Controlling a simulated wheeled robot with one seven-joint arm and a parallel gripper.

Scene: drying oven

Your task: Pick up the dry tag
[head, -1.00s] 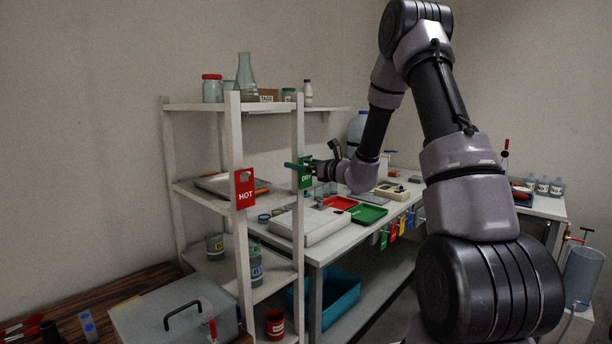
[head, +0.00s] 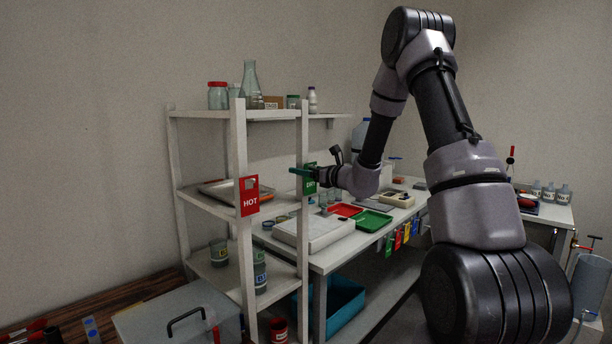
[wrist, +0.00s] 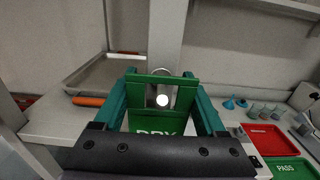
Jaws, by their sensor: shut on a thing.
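The dry tag (head: 310,182) is a green plate with white lettering at the shelf rack's right front post. In the wrist view the tag (wrist: 150,122) is upright between my gripper's two teal fingers, with its lettering partly covered by the gripper body. A pale round peg end shows in the slot at the tag's top, in front of the white post. My gripper (wrist: 161,84) is shut on the tag; in the head view the gripper (head: 301,171) reaches the post from the right. I cannot tell whether the tag is clear of the peg.
A red HOT tag (head: 249,196) hangs on the rack's left front post. A metal tray (wrist: 95,75) lies on the shelf behind. The bench to the right holds a red tray (head: 345,210), a green tray (head: 371,221) and small glassware. The rack posts stand close to my gripper.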

